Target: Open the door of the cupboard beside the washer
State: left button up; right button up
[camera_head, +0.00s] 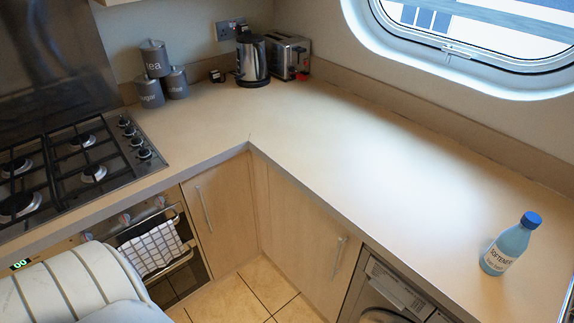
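The washer (388,297) is at the lower right under the counter, and only its upper part shows. The cupboard beside it has a light wood door (296,225), which is shut. Its upright metal handle (337,252) is near the washer side. Another wood door (222,203) with a metal handle (204,209) stands between the corner and the oven, also shut. Neither of my grippers is in view. A pale rounded part of my own body fills the lower left corner.
The oven (188,277) has a checked towel (152,248) on its handle. The counter (345,150) holds a blue softener bottle (506,247), a kettle (252,62), a toaster (288,56) and canisters (155,60). The gas hob (75,165) is at left. Tiled floor (240,295) is clear.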

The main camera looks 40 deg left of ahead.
aim_at(319, 256)
jog(key=u, duration=1)
jog(key=l+z, duration=0.2)
